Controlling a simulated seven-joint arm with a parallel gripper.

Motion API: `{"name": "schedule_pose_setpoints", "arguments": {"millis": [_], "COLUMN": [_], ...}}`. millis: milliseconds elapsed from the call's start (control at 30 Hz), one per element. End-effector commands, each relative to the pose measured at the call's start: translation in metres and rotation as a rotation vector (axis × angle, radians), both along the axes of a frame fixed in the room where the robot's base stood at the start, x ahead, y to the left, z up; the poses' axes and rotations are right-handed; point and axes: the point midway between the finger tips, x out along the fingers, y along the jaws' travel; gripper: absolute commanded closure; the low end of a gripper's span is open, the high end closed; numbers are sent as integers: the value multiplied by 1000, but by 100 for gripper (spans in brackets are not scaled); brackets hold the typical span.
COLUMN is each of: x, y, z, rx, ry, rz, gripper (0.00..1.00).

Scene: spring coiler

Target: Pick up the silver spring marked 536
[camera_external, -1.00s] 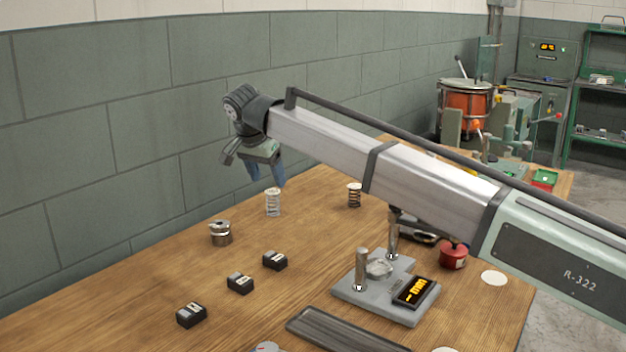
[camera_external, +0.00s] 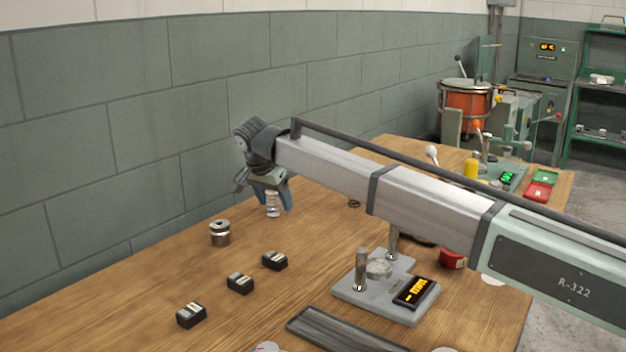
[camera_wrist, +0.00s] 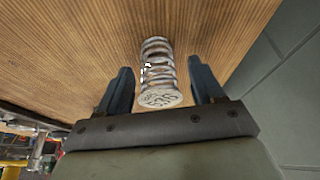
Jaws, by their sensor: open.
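A silver spring (camera_external: 272,209) stands upright on the wooden table near the wall. In the wrist view the silver spring (camera_wrist: 157,72) lies between the two dark fingers, with its pale end disc towards the camera. In the wrist view my gripper (camera_wrist: 161,85) shows a gap between each finger and the spring.
A darker spring (camera_external: 353,202) is partly hidden behind my arm. A metal cylinder (camera_external: 220,233) stands to the left. Several small black blocks (camera_external: 240,283) lie in front. A grey device with posts and a display (camera_external: 385,292) stands at the front right. Clear wood lies between them.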

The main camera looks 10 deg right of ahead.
Motion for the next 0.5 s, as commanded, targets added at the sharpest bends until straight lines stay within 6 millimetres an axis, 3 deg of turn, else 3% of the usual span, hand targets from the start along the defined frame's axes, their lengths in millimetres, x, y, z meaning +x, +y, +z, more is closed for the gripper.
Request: {"name": "schedule_pose_setpoints", "arguments": {"millis": [67,500], "x": [0,0], "y": [0,0], "z": [0,0], "rx": [0,0], "ry": [0,0], "rz": [0,0], "gripper": [34,76]}}
